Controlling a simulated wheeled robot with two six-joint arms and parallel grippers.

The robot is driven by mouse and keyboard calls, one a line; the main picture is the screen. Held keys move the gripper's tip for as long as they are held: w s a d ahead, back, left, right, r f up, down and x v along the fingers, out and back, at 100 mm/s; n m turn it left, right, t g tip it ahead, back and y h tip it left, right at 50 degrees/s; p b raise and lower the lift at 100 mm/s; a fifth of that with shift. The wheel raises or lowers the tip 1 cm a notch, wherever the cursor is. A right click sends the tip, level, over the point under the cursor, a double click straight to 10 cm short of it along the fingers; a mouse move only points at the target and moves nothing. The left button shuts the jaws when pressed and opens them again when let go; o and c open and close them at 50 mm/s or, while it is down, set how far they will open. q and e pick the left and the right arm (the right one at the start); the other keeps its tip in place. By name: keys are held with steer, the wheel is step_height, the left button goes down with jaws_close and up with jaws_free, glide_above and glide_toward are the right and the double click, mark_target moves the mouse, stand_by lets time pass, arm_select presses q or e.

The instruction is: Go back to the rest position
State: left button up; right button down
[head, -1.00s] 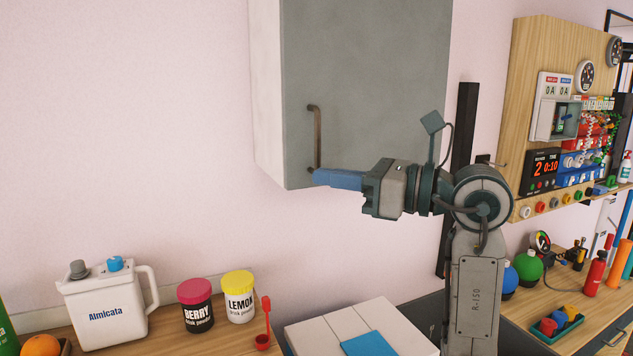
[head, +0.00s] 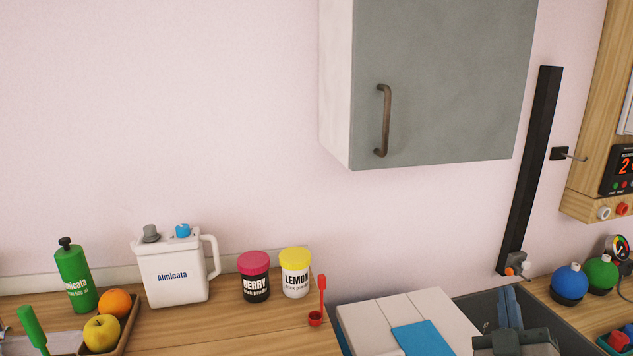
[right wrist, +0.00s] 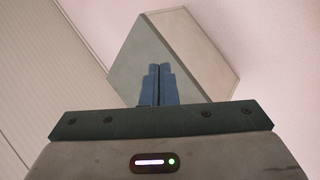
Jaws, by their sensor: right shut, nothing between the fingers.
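My right gripper (head: 507,292) is at the lower right of the head view, low in front of the counter, with its blue fingers pointing up. In the right wrist view its fingers (right wrist: 160,68) lie side by side, shut and empty. The grey wall cabinet (head: 440,80) is above and well apart from the gripper. Its door looks shut, and its brown handle (head: 384,120) is free. The cabinet also shows beyond the fingertips in the right wrist view (right wrist: 195,55). My left gripper is not in view.
On the wooden counter (head: 220,330) stand a white jug (head: 172,275), a berry tub (head: 254,283), a lemon tub (head: 296,280), a red scoop (head: 318,312), a green bottle (head: 75,278) and a fruit tray (head: 128,328). White panels (head: 365,325) lie left of my right gripper.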

steer(key=s+d+f+m+g, duration=0.1)
steer(key=s+f+g, duration=0.15)
steer(key=f, duration=0.45)
steer(key=s+f+m+g, duration=0.1)
steer(key=f+m+g, duration=0.1)
steer(key=f+g, duration=0.35)
steer(key=s+a+f+g+y, duration=0.25)
steer(key=s+f+g, duration=0.25)
steer(key=s+f, duration=0.5)
steer(key=s+a+f+g+y, duration=0.25)
steer(key=s+f+g, duration=0.25)
steer(key=s+f, duration=0.6)
step_height(320, 180, down, 30)
steer(key=d+m+g, duration=0.1)
steer(key=d, duration=0.2)
steer(key=s+d+f+g, duration=0.1)
steer(key=s+f, duration=1.7)
steer(key=f, duration=0.1)
steer(key=shift+g, duration=0.3)
